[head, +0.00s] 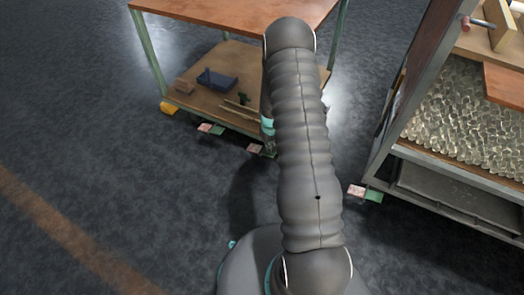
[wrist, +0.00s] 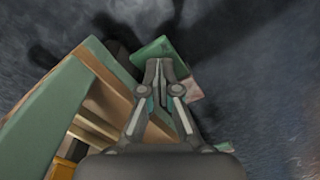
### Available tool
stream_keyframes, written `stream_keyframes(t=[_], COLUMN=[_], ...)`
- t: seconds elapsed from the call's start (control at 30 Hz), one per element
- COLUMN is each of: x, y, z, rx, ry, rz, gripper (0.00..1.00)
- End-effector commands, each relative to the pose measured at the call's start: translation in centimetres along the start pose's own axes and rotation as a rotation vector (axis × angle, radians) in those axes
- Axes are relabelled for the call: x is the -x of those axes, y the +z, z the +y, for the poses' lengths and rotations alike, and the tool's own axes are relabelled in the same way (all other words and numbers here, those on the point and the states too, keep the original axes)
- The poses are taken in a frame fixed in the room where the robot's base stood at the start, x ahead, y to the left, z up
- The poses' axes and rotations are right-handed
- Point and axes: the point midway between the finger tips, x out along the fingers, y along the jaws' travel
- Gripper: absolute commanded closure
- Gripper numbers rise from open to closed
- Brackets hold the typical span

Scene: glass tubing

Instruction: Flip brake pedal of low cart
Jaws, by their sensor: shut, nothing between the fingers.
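A cart with a wooden top (head: 225,12), green legs (head: 147,55) and a wooden lower shelf (head: 215,92) stands at the back. Paired pinkish and green pedals (head: 217,130) show low along its edge. In the wrist view, a green leg (wrist: 45,122) rises at left. A green pedal plate (wrist: 150,50) lies just beyond my gripper (wrist: 158,66), with a pinkish plate (wrist: 191,90) at its right. My gripper is shut and empty, its tips overlapping the green plate in view; I cannot tell whether they touch. My arm hides the gripper in the head view.
A second cart (head: 400,150) at right holds many glass pieces (head: 465,105) and has pinkish and green pedals (head: 373,196) at its near corner. A blue box (head: 222,80) sits on the first cart's lower shelf. Dark floor (head: 130,160) is clear at left.

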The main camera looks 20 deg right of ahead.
Motion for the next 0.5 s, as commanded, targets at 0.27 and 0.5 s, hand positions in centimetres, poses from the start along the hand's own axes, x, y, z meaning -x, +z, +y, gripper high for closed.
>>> stream_keyframes(t=[0.27,0.5], x=[-0.42,-0.75], y=[0.00,0.00], z=[0.00,-0.01], rx=[0.000,0.000], ry=[0.000,0.000], rz=[0.000,0.000], gripper=[1.00,1.00])
